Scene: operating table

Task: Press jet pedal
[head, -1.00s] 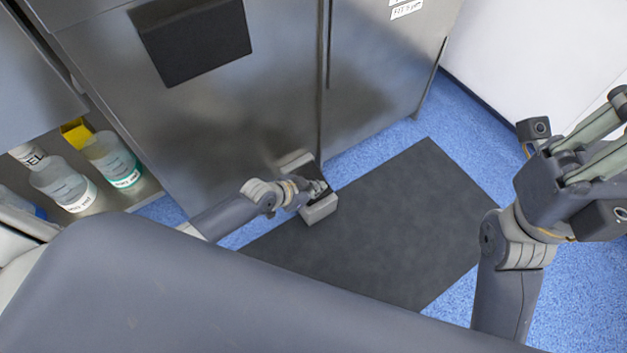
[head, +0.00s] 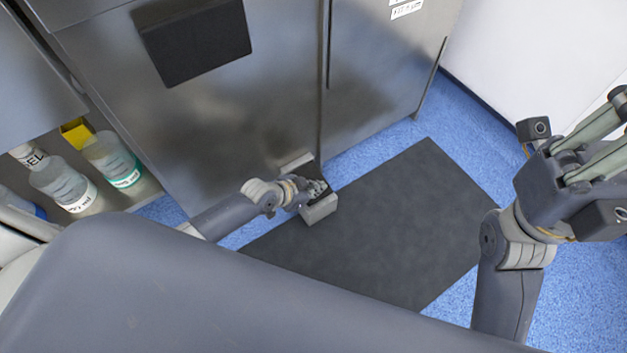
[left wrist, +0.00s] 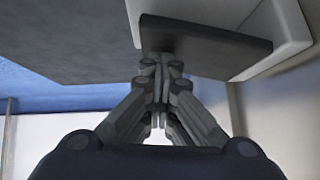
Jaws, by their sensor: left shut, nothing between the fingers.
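The jet pedal is a dark flat plate (left wrist: 215,52) in a light grey housing (head: 320,209) on the floor, at the foot of the steel cabinet. In the left wrist view the housing (left wrist: 292,30) frames the plate. My left gripper (head: 318,187) is shut and empty, with its fingers over the pedal. In the left wrist view its fingertips (left wrist: 160,62) meet the plate's edge; I cannot tell whether they touch. In the head view the gripper hides part of the plate. My right gripper (head: 603,145) is raised at the right edge, fingers apart, tips partly cut off.
The steel cabinet (head: 240,110) stands behind the pedal. A dark mat (head: 400,220) lies on the blue floor (head: 480,130). Bottles (head: 112,160) and a yellow item (head: 76,132) stand on a low shelf at left. Floor right of the mat is clear.

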